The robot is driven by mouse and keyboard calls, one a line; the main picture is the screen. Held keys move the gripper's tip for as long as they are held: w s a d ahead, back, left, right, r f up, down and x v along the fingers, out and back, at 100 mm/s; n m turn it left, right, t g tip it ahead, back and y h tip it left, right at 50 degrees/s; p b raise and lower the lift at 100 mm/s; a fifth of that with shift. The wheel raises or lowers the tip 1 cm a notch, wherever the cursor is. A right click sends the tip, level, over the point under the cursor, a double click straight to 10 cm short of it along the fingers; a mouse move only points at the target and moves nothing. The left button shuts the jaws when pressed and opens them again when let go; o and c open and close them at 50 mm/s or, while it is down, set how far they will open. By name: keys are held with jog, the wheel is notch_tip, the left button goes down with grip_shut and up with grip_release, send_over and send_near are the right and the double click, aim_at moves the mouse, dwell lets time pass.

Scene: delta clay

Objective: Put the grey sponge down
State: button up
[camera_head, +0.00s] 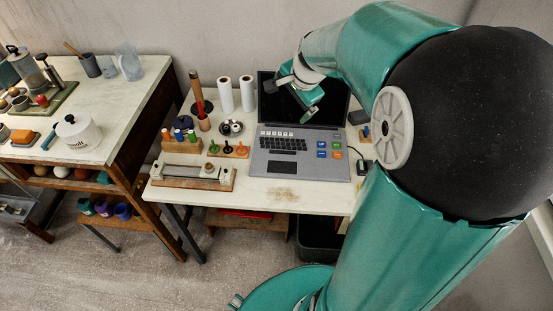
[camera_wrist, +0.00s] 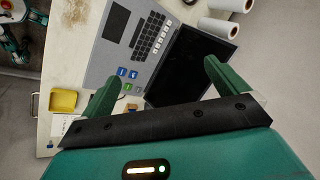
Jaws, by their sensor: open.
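My gripper (camera_head: 290,102) is over the back of the open laptop (camera_head: 300,158), in front of its dark screen. In the wrist view my gripper (camera_wrist: 162,70) has its two green fingers spread wide, with nothing held between them. The laptop screen (camera_wrist: 190,65) shows in the gap between the fingers. A dark grey block (camera_head: 358,117) lies on the table just right of the laptop. It may be the grey sponge, but I cannot tell for sure. No sponge is clear in the wrist view, where my gripper body hides the lower part.
Two white paper rolls (camera_head: 236,94) stand left of the laptop. Small stamps (camera_head: 229,149) and a wooden-ended tool (camera_head: 194,176) sit farther left. A yellow dish (camera_wrist: 63,101) lies beside the laptop. Another bench (camera_head: 140,85) stands left.

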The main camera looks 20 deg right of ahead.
jog(key=s+a+r+n, duration=0.2)
jog(key=s+a+n, duration=0.5)
jog(key=s, duration=0.3)
jog(key=s+a+r+n, duration=0.3)
jog(key=s+a+n, duration=0.3)
jog(key=s, duration=0.5)
jog(key=shift+s+a+r+n, duration=0.2)
jog(key=shift+a+r+n, duration=0.15)
jog(key=shift+n, duration=0.55)
